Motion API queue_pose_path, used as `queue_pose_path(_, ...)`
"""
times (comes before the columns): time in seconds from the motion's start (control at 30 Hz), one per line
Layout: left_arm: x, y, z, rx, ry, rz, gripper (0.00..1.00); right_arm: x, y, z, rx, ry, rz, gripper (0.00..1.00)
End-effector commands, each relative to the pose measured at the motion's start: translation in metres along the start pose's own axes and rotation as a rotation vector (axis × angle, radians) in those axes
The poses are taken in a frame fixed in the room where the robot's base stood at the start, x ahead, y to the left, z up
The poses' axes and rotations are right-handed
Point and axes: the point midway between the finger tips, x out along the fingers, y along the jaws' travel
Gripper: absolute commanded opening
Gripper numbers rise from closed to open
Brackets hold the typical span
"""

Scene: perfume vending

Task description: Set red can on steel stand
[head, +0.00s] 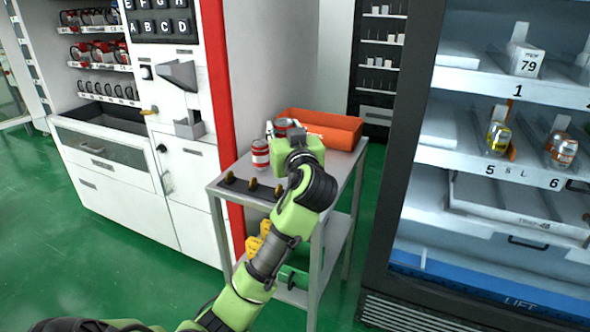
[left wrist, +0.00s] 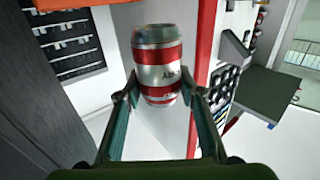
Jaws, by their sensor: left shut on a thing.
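My left gripper (head: 285,130) is shut on a red and silver can (head: 286,124). In the head view the fingers and hand hide most of this can. In the left wrist view the can (left wrist: 158,68) shows between the two fingertips (left wrist: 160,95), with its printing upside down in the picture. Another red and silver can (head: 261,153) stands upright beside the gripper, on the steel stand (head: 338,168). I cannot tell whether the held can touches the stand top. My right gripper is not in view.
An orange bin (head: 335,131) sits at the back of the stand. Yellow and green items lie on the lower shelf. A white vending machine (head: 185,180) is at left, a glass-front cabinet (head: 400,200) at right.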

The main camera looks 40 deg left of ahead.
Motion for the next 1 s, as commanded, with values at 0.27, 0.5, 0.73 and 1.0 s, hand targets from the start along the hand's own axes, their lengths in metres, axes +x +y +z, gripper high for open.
queue_pose_path(0.27, 0.017, -0.030, -0.013, 0.001, 0.000, -0.138, 0.10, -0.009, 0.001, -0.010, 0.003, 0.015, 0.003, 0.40)
queue_pose_path(0.5, 0.015, 0.018, 0.008, 0.006, -0.002, -0.140, 0.10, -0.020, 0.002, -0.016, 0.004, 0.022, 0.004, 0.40)
queue_pose_path(0.73, 0.012, 0.069, 0.042, 0.008, -0.001, -0.140, 0.10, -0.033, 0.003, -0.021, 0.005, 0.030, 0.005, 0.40)
queue_pose_path(1.0, 0.011, 0.096, 0.072, 0.002, 0.001, -0.139, 0.10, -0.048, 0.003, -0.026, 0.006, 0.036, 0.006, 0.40)
